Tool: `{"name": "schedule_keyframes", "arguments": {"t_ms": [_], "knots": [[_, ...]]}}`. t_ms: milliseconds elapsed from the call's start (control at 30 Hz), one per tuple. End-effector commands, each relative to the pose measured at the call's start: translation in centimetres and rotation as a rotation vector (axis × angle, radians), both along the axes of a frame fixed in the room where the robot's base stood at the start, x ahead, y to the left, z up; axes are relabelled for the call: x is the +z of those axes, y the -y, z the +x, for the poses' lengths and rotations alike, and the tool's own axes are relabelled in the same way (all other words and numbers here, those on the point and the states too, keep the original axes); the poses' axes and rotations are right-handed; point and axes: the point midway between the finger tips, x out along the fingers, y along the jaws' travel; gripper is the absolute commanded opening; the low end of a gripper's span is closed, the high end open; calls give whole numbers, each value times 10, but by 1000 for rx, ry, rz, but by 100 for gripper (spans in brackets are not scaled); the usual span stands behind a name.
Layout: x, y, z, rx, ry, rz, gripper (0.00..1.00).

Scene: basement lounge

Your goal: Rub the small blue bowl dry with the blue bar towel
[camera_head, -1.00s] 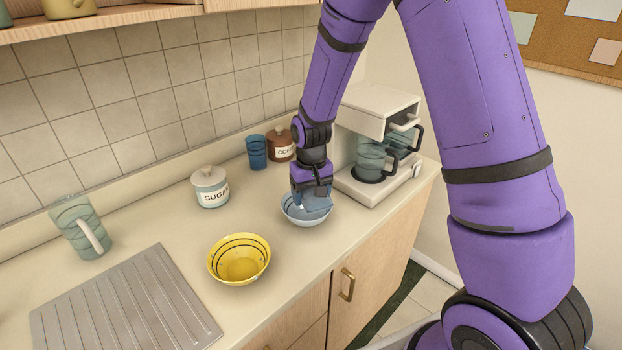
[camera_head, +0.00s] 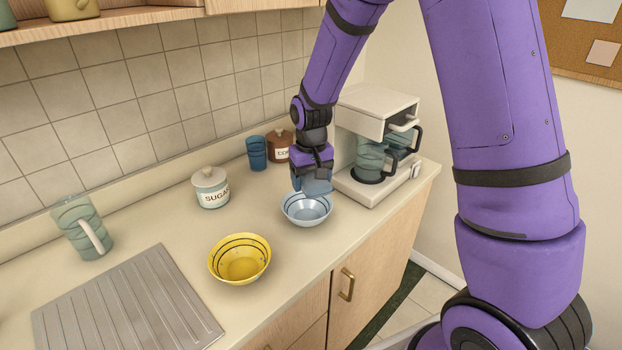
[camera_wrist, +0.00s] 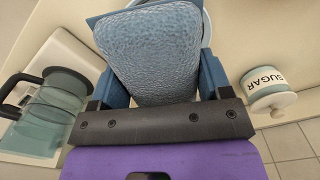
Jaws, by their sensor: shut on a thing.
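The small blue bowl (camera_head: 306,212) stands upright on the counter, right of the yellow bowl, and its inside is largely visible. My gripper (camera_head: 311,180) is just behind and above the bowl's far rim. It is shut on the blue bar towel (camera_head: 319,187), which hangs at the back edge of the bowl; whether it touches the rim I cannot tell. In the wrist view the textured towel (camera_wrist: 155,50) fills the space between the blue fingers and hides most of the bowl. Only a pale piece of the bowl's rim (camera_wrist: 208,26) shows beside it.
The coffee maker (camera_head: 372,150) with glass jugs stands close on the right. The sugar jar (camera_head: 211,188), blue cup (camera_head: 257,153) and brown coffee jar (camera_head: 279,146) stand behind and left. The yellow bowl (camera_head: 240,262) is front left, near the ridged drainboard (camera_head: 125,305).

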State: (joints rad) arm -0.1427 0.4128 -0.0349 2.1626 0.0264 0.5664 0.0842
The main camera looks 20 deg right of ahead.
Motion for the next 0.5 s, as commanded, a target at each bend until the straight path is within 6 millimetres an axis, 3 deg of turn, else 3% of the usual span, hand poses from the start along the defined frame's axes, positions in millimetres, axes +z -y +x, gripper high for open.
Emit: {"name": "schedule_keyframes", "arguments": {"t_ms": [300,500], "knots": [[2,0,0,0,1,0,42],[24,0,1,0,3,1,42]]}}
